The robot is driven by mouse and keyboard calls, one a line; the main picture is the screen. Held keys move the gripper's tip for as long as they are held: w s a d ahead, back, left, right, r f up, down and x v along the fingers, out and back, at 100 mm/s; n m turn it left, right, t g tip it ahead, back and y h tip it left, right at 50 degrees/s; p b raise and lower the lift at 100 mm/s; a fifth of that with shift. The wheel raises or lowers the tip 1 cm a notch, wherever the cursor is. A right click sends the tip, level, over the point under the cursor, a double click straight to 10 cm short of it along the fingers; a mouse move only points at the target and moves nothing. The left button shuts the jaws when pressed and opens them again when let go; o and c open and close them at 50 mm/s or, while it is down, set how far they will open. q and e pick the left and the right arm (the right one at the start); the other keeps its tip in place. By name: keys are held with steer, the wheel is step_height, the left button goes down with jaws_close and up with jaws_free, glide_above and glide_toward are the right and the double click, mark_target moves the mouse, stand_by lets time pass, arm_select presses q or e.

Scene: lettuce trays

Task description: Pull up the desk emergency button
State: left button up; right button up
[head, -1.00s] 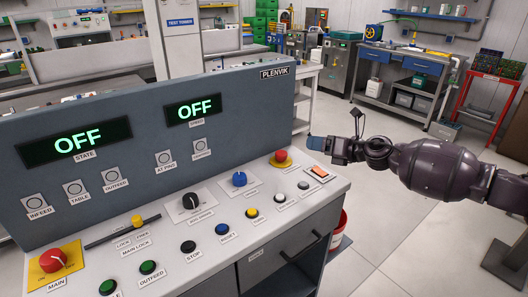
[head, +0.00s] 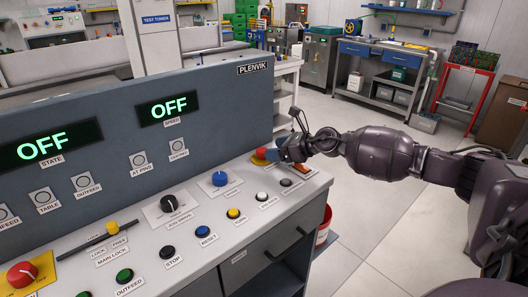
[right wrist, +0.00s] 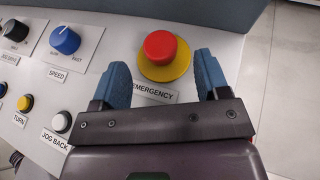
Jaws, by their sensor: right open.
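The desk emergency button is a red mushroom button (right wrist: 160,47) on a yellow round base, with an "EMERGENCY" label in front of it. In the head view this button (head: 261,153) is at the far right end of the desk panel, partly hidden by my gripper. My right gripper (right wrist: 160,75) is open, its two blue fingers on either side of the button's near side. The button lies between and just beyond the fingertips, and I see no contact. In the head view my right gripper (head: 273,152) is right beside the button. My left gripper is not in view.
The upright display panel (head: 215,150) rises behind.

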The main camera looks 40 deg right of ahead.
mark_target(262, 153)
steer(key=x, duration=0.3)
steer(key=shift+w+a+f, duration=0.1)
steer(key=shift+w+a, duration=0.05)
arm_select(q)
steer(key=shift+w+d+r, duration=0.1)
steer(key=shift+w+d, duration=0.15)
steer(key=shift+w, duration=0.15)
arm_select(e)
steer(key=shift+w+a+f, duration=0.15)
steer(key=shift+w+a, duration=0.05)
steer(key=shift+w, duration=0.3)
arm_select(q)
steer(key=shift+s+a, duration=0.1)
arm_select(e)
steer(key=c, duration=0.5)
jaws_close()
steer(key=c, duration=0.8)
jaws_free()
steer(key=shift+r+p, duration=0.3)
steer(key=shift+r, duration=0.55)
steer(key=shift+f, duration=0.15)
steer(key=shift+o, duration=2.2)
jaws_free()
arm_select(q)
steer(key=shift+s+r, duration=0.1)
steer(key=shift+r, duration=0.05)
arm_select(e)
steer(key=shift+o, duration=0.3)
